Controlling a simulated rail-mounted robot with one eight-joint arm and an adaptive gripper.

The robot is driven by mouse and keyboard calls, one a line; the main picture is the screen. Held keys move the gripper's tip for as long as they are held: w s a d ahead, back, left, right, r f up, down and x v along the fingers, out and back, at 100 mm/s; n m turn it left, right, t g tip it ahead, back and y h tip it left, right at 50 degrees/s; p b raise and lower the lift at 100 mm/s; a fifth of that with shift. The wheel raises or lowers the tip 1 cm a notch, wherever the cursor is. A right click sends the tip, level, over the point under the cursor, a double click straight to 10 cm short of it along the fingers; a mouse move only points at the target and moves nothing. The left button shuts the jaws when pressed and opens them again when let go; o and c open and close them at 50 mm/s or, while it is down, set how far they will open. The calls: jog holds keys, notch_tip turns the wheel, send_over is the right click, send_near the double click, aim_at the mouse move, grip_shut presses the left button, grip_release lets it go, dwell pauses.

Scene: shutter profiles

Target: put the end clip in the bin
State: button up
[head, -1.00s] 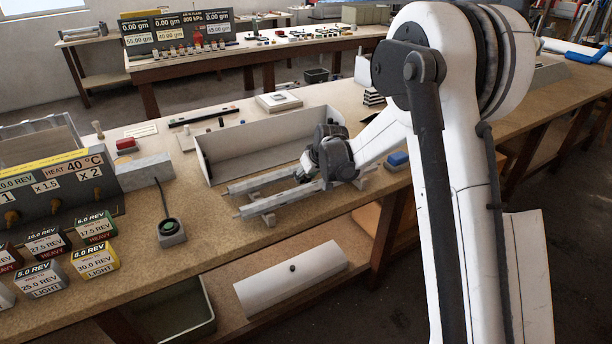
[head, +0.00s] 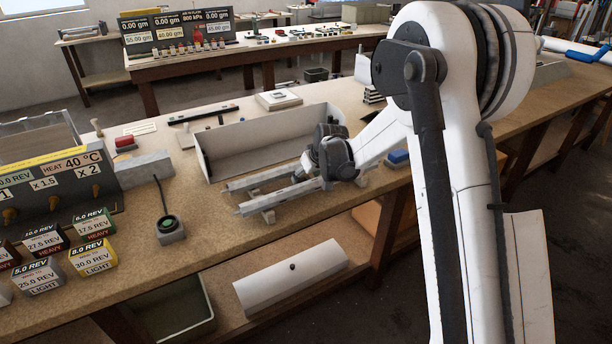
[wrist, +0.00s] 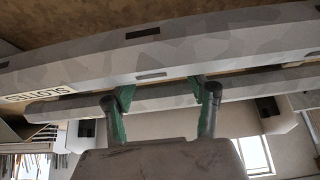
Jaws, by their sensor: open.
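My gripper (head: 303,168) is over the right ends of two long grey profiles, the back one (head: 258,179) and the front one (head: 275,202), which lie side by side on the bench. In the wrist view my gripper (wrist: 168,93) has its two green-padded fingers spread apart with nothing clearly held between them. The fingertips are close to a slotted grey profile (wrist: 220,58) marked "SLOTTED"; contact cannot be told. I cannot pick out the end clip in either view. An open grey-rimmed container (head: 207,312) stands below the bench; whether it is the bin is unclear.
A long open white trough (head: 255,148) stands just behind the profiles. A blue block (head: 398,157) lies to the right. A button box (head: 170,230) and several labelled weights (head: 92,258) stand to the left. Bare bench top lies in front of the profiles.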

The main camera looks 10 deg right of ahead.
jog(key=shift+r+p, duration=0.5)
jog(key=s+d+r+m, duration=0.1)
jog(key=s+d+r, duration=0.1)
jog(key=s+r, duration=0.65)
jog(key=s+d+r, duration=0.3)
jog(key=s+r, duration=0.5)
jog(key=r, duration=0.2)
jog(key=s+d+r+m+h, duration=0.1)
jog(key=s, duration=0.9)
jog(key=s+d+r+m, duration=0.1)
jog(key=s, duration=0.9)
jog(key=shift+d+r+t+h, duration=0.25)
jog(key=shift+r+t+h, duration=0.05)
jog(key=shift+r+h, duration=0.1)
jog(key=shift+o, duration=0.4)
jog(key=s+d+f+m, duration=0.1)
jog(key=s+f, duration=0.1)
jog(key=s, duration=0.7)
jog(key=shift+d+f+h, duration=0.2)
jog(key=shift+f+h, duration=0.1)
jog(key=shift+f, duration=0.1)
jog(key=shift+w, duration=0.1)
